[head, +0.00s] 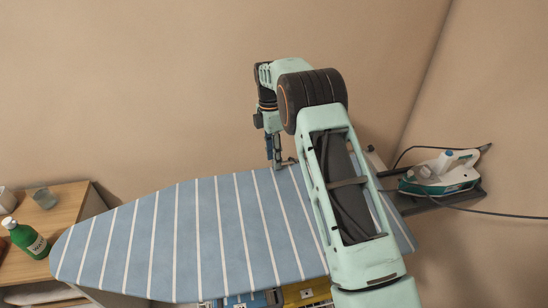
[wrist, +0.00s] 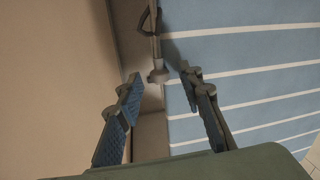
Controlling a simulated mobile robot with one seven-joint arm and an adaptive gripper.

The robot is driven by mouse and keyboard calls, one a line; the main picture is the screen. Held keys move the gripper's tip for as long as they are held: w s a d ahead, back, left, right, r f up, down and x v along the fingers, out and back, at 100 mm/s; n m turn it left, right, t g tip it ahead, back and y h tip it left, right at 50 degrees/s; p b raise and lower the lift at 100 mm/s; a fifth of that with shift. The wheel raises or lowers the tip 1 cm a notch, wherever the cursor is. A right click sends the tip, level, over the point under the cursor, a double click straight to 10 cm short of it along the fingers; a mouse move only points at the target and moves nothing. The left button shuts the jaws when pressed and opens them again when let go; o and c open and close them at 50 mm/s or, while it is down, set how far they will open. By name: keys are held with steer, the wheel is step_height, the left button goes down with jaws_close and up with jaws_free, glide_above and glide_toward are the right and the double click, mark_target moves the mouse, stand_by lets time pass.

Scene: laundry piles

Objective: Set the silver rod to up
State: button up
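The silver rod (wrist: 155,45) shows in the wrist view as a thin grey bar with a wider round end. It runs down from the top edge beside the ironing board (wrist: 235,55), along the board's far edge. My gripper (wrist: 161,82) is open, with its two blue-padded fingers apart. The rod's round end appears between or just beyond the fingertips; I cannot tell whether anything touches. In the head view my gripper (head: 276,163) points down at the back edge of the striped blue ironing board (head: 190,235). The rod is mostly hidden there.
An iron (head: 440,172) with a dark cord sits on a rack at the board's right end. The wall is close behind the board. The board's top is clear.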

steer(key=shift+f, duration=0.35)
jaws_close()
